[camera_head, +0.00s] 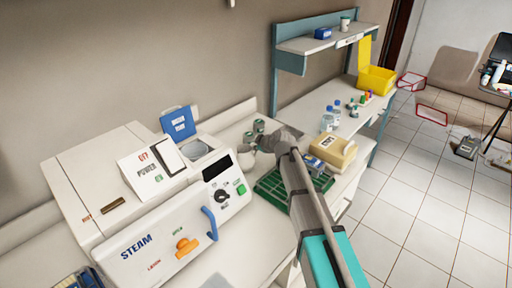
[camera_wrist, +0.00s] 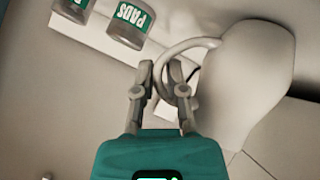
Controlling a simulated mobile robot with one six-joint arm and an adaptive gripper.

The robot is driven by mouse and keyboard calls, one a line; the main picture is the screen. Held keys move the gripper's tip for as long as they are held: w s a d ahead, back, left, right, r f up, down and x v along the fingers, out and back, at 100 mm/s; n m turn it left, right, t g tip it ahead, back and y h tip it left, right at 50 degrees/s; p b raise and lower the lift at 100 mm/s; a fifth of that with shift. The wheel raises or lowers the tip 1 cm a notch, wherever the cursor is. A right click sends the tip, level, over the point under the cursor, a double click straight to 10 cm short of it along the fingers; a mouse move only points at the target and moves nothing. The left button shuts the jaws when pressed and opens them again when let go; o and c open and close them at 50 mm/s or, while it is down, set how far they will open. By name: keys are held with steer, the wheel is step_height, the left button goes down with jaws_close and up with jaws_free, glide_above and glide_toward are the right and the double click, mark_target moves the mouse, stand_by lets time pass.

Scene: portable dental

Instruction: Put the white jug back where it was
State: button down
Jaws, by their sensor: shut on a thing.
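The white jug (camera_wrist: 245,75) fills the right side of the wrist view, with its curved handle reaching left toward my fingers. My gripper (camera_wrist: 163,75) is shut on that handle. The jug's body lies to the right of the fingers and looks tilted in this view. In the head view my gripper (camera_head: 271,139) is over the counter, just right of the steam sterilizer. Whether the jug touches the counter cannot be told.
Jars with green labels, one reading PADS (camera_wrist: 128,22), stand near the jug. The steam sterilizer (camera_head: 150,250) is at left. A green rack (camera_head: 273,190) and a cream box (camera_head: 333,150) lie close to my arm. Bottles (camera_head: 328,119) stand farther right.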

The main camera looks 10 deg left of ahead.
steer(key=shift+f, duration=0.15)
steer(key=c, duration=0.7)
jaws_free()
steer(key=shift+r, duration=0.2)
steer(key=shift+s+d+r+p, duration=0.3)
steer(key=shift+r+p, duration=0.05)
steer(key=shift+p+v, duration=3.2)
steer(key=shift+v, duration=2.25)
